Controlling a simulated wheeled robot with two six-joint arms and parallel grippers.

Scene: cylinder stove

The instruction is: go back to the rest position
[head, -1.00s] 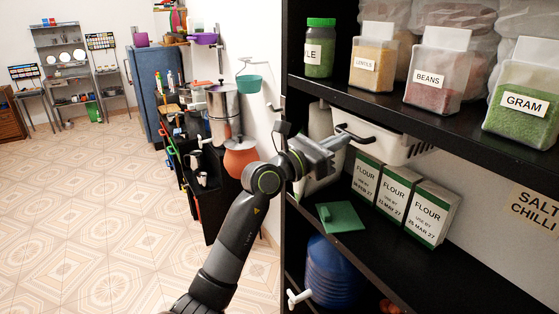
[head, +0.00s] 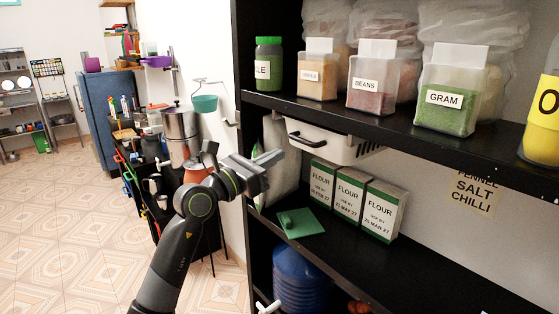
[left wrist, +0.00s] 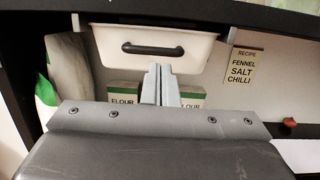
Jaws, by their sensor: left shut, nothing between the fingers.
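My left gripper (head: 272,160) shows in the head view in front of the black shelf unit's left part, fingers shut with nothing between them. Its closed fingers (left wrist: 160,80) point up toward the white drawer (left wrist: 195,40) in the left wrist view, below its black handle (left wrist: 148,49). In the head view the drawer (head: 335,150) hangs under the upper shelf, right of the gripper. The fingers look clear of the handle. My right gripper is not in view.
Jars, including gram (head: 447,100), line the upper shelf. A blue ribbed container (head: 300,280) is below. Open tiled floor (head: 60,230) lies left.

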